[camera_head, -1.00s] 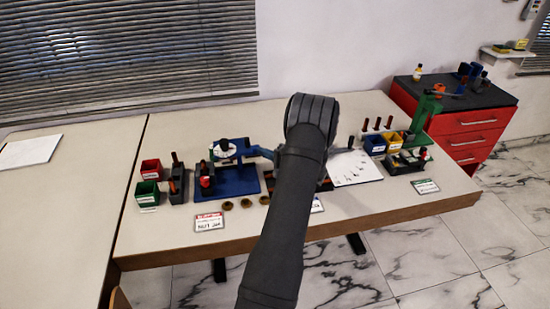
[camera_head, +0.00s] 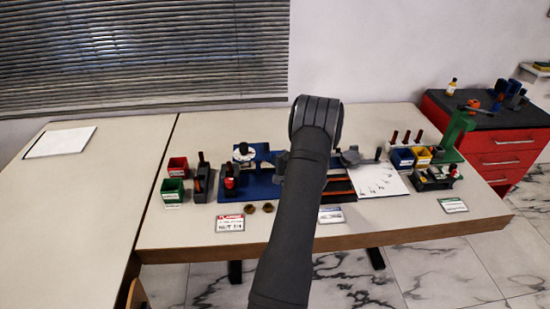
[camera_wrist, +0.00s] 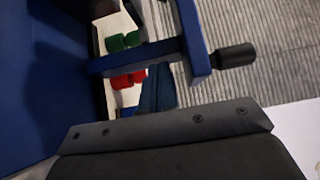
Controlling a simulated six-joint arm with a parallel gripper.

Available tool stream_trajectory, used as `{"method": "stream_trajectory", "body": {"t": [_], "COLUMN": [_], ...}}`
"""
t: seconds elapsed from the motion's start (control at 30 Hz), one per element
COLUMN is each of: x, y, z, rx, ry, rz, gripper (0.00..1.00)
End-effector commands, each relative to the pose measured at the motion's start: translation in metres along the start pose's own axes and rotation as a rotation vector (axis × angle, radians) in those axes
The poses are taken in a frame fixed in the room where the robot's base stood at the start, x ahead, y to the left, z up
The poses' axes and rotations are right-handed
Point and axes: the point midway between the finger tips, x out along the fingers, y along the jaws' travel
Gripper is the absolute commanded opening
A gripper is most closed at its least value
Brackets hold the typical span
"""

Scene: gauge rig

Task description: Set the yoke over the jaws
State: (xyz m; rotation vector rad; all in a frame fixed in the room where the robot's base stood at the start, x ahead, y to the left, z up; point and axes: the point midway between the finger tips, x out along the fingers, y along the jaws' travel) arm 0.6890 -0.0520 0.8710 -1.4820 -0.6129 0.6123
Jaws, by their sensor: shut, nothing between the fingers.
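A blue fixture (camera_head: 262,190) stands on the table, partly hidden behind my arm. It has a blue upper bar and a white round dial (camera_head: 244,152). In the wrist view a blue arm (camera_wrist: 145,55) with a black round handle (camera_wrist: 233,56) crosses close ahead of my gripper; I cannot tell whether it is the yoke. The jaws of the fixture cannot be made out. My gripper (camera_wrist: 170,125) shows as a dark grey plate with screws along the bottom of the wrist view, shut and empty, apart from the handle. In the head view my arm hides most of it.
Red (camera_head: 177,167) and green (camera_head: 172,191) bins stand left of the fixture. Brown rings (camera_head: 268,207) lie in front. The left tabletop is mostly clear.

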Motion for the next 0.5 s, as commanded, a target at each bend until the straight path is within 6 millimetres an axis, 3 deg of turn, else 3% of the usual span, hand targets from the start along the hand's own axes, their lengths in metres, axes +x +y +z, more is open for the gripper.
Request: {"method": "stream_trajectory", "body": {"t": [0.03,0.2,0.5], "x": [0.011,0.036,0.046], "y": [0.0,0.0,0.0], "z": [0.012,0.037,0.048], "rx": [0.001,0.0,-0.001], "ry": [-0.007,-0.006,-0.006], "rz": [0.001,0.001,0.0], "gripper": [0.0,0.0,0.0]}}
